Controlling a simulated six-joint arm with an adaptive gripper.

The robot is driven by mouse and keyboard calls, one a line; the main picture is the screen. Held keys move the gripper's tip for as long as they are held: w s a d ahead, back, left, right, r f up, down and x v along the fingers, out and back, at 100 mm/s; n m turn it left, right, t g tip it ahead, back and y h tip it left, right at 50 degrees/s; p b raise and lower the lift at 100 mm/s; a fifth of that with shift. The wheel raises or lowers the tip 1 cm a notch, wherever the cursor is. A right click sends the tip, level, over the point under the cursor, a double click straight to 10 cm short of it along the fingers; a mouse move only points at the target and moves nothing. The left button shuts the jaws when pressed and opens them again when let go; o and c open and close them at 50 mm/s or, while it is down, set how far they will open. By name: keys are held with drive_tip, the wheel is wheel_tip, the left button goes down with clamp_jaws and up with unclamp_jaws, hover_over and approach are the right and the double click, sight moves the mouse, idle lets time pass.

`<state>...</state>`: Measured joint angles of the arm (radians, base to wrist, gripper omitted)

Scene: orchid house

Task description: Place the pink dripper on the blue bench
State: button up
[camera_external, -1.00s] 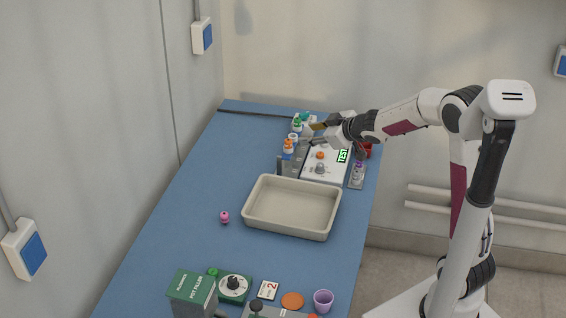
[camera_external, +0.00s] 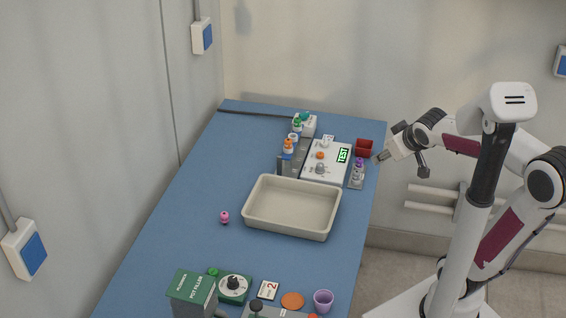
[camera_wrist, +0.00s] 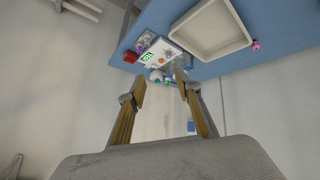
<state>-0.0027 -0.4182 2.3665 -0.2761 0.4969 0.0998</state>
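The pink dripper (camera_external: 224,216) is a small pink knob-like piece with a dark lower part. It stands on the blue bench (camera_external: 175,220), left of the beige tray and apart from it. In the wrist view the pink dripper (camera_wrist: 256,44) shows small beside the tray, on the blue bench (camera_wrist: 284,22). My gripper (camera_external: 381,158) is in the air just off the bench's right edge, far from the dripper. In the wrist view my gripper (camera_wrist: 159,79) has its two fingers apart with nothing between them.
The empty beige tray (camera_external: 292,207) is mid-bench. Behind it are a white tester (camera_external: 326,163), orange-topped bottle (camera_external: 288,147) and red container (camera_external: 364,147). A green box (camera_external: 193,294), dial unit (camera_external: 234,288) and purple cup (camera_external: 323,301) stand in front. The left bench is mostly clear.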

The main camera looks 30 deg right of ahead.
drive_tip(key=s+a+f+m+g+y, duration=0.1)
drive_tip(key=s+a+f+g, duration=0.1)
drive_tip(key=s, duration=1.3)
drive_tip(key=shift+a+f+y, duration=0.3)
drive_tip(key=shift+a+f, duration=0.2)
drive_tip(key=shift+a, duration=0.2)
